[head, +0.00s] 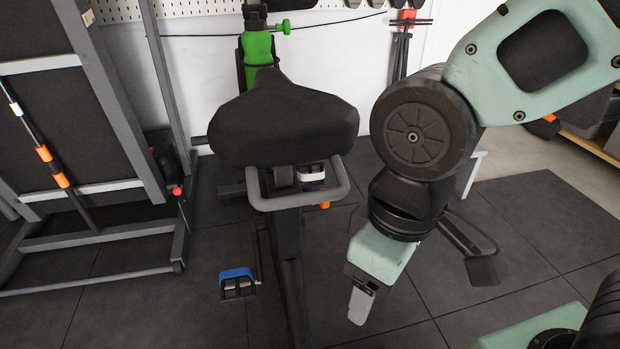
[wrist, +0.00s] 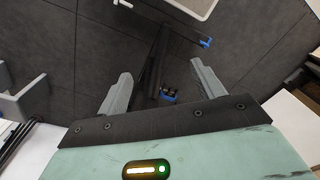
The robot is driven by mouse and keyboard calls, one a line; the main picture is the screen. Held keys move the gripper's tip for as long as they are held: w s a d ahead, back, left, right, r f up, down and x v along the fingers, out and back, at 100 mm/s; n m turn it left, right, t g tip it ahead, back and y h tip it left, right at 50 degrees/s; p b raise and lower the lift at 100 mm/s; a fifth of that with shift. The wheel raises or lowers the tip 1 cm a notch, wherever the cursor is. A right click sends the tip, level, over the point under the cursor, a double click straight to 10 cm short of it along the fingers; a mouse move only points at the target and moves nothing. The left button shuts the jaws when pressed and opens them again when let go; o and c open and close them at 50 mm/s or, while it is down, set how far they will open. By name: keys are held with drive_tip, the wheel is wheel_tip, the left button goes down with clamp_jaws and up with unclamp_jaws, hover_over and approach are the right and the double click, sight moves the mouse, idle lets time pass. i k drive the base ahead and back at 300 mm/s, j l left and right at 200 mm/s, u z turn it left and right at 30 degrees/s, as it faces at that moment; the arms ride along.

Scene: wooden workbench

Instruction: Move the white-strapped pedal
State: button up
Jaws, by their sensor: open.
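A dark exercise bike with a black saddle (head: 284,122) stands in the middle of the head view. A piece with a white band (head: 311,173) shows through the grey loop behind the saddle; it may be the white-strapped pedal, but I cannot tell for sure. A blue-strapped pedal (head: 238,285) hangs low on the bike's left side. In the wrist view a blue and dark piece (wrist: 168,95) lies between the fingers, and a small white piece (wrist: 123,4) sits at the top edge. My gripper (head: 360,304) points down, right of the bike's post, with its fingers (wrist: 160,70) apart and empty.
The grey loop (head: 262,203) stands between my gripper and the white-banded piece. A dark metal rack (head: 110,232) with an orange-banded bar is at left. A flat dark plate on a bent bar (head: 483,270) is to the right. Open dark floor mats (head: 130,310) lie around the bike.

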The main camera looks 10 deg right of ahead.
sight(310, 176)
drive_tip(key=k+l, duration=0.35)
drive_tip(key=k, duration=0.2)
drive_tip(key=l+u, duration=0.1)
drive_tip(key=l, duration=0.8)
drive_tip(key=l+u, duration=0.1)
drive_tip(key=l, duration=0.85)
drive_tip(key=i+l+u, duration=0.1)
drive_tip(key=l, duration=0.2)
drive_tip(key=i+l, duration=0.2)
drive_tip(key=l, duration=0.15)
drive_tip(key=i+l+u, duration=0.15)
drive_tip(key=l, duration=0.2)
drive_tip(key=i+l+u, duration=0.1)
drive_tip(key=i, duration=0.4)
drive_tip(key=i+l+u, duration=0.1)
drive_tip(key=i+l, duration=0.15)
drive_tip(key=i, duration=0.25)
drive_tip(key=i+l, duration=0.25)
drive_tip(key=i, duration=0.25)
drive_tip(key=i+u, duration=0.1)
drive_tip(key=i, duration=0.35)
